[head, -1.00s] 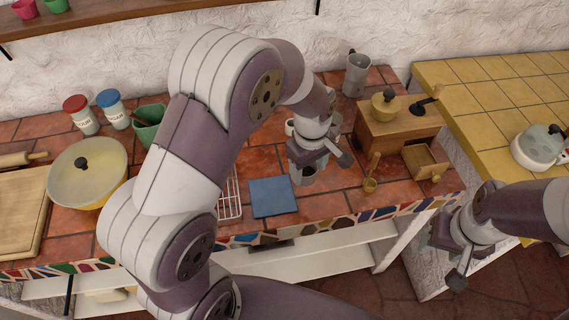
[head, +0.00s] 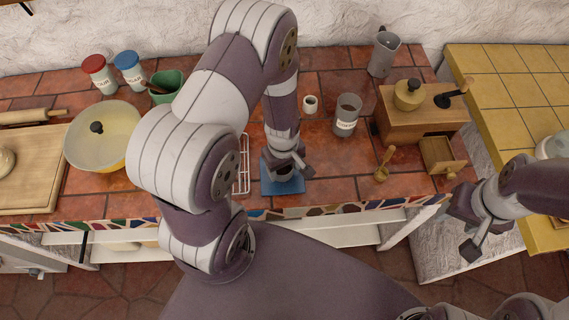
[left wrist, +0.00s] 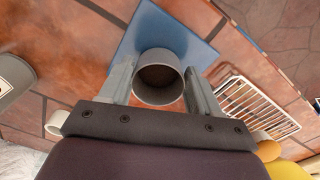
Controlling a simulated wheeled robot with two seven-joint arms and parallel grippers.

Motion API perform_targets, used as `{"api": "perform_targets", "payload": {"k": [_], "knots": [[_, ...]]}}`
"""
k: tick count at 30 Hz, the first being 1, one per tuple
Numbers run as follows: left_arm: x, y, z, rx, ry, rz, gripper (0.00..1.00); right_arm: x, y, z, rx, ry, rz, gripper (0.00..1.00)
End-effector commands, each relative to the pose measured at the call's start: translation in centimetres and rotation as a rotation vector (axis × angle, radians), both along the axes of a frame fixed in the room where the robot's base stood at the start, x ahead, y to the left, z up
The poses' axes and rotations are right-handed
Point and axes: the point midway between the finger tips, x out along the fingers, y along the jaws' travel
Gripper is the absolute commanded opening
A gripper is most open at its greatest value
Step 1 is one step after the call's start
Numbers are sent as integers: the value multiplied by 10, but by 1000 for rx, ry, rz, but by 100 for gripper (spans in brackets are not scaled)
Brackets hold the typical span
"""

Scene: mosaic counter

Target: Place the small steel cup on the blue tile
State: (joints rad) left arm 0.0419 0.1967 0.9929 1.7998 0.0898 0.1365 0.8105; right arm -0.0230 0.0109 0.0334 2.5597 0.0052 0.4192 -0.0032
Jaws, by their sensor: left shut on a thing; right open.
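The small steel cup (left wrist: 158,80) is a grey, open-topped cylinder between the two fingers of my left gripper (left wrist: 160,90), which is shut on it. In the head view the left gripper (head: 287,168) and the cup (head: 284,173) are over the blue tile (head: 268,188), a flat square near the counter's front edge. The tile also shows around the cup in the left wrist view (left wrist: 150,28). The cup looks upright; I cannot tell whether its base touches the tile. My right gripper (head: 474,246) is open and empty, beyond the counter's right end.
A wire rack (head: 242,178) stands just left of the tile. A labelled jar (head: 347,117) and a small white cup (head: 310,104) are behind it. A wooden scoop (head: 383,166) and a coffee grinder (head: 415,125) are to the right. A lidded yellow pot (head: 104,148) is at left.

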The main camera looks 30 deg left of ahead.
Motion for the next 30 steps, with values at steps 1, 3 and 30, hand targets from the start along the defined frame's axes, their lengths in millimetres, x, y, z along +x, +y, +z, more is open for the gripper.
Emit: {"api": "perform_targets", "payload": {"k": [1, 3, 30], "knots": [[0, 0, -2, 0, -1, 0, 32, 0, 0, 1, 0, 0, 0, 53], [1, 0, -2, 0, -3, 0, 32, 0, 0, 0, 0, 0, 0, 53], [2, 0, 53, 1, -9, 1, 88, 0, 0, -6, 0, 0, 0, 53]]}}
